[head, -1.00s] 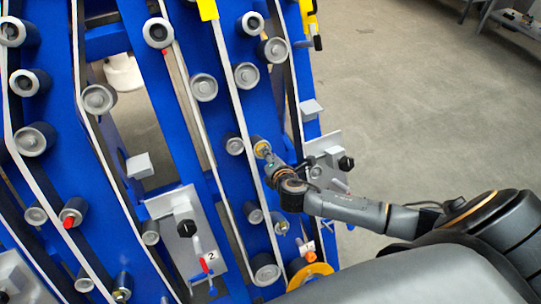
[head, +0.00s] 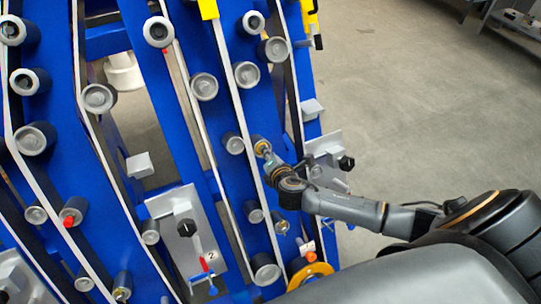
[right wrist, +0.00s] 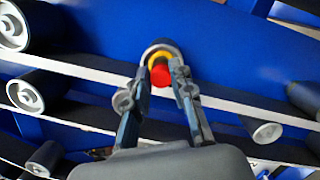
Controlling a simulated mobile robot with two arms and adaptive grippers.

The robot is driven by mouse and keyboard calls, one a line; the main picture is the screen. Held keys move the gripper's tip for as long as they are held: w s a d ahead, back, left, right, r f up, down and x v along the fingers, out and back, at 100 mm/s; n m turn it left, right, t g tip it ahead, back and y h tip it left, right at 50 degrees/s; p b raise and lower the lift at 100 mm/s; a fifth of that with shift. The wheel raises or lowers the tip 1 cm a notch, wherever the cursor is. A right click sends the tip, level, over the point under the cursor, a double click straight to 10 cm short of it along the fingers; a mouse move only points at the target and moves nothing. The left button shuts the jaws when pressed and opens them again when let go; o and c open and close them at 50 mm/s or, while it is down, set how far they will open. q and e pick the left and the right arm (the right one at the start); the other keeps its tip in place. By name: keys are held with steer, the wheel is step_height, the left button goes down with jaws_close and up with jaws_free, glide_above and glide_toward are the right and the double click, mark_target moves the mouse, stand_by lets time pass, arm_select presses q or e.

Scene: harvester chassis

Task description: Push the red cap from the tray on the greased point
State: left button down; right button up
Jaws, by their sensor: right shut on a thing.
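The red cap (right wrist: 160,75) is between the fingertips of my right gripper (right wrist: 162,82) in the right wrist view. The fingers are shut on it. Directly beyond it is a roller end with a yellow ring (right wrist: 159,58), right at the cap; whether the cap touches it or is seated on it I cannot tell. In the head view my right gripper (head: 268,157) is at the same roller end (head: 259,145), and the cap is hidden there. My left gripper is not in view. I cannot make out the tray.
The blue chassis (head: 165,110) carries many grey rollers and light belts around my right gripper. Another roller (head: 73,212) at the lower left bears a red piece. A grey plate marked 2 (head: 187,252) stands below. Open floor (head: 430,100) lies to the right.

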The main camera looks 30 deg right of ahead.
steer(key=shift+w+f+b, duration=0.3)
steer(key=shift+w+b, duration=0.05)
steer(key=shift+w, duration=0.25)
steer(key=o, duration=0.8)
steer(key=shift+s, duration=0.15)
steer(key=v, duration=1.1)
steer(key=shift+s+r, duration=0.3)
steer(key=shift+f, duration=0.1)
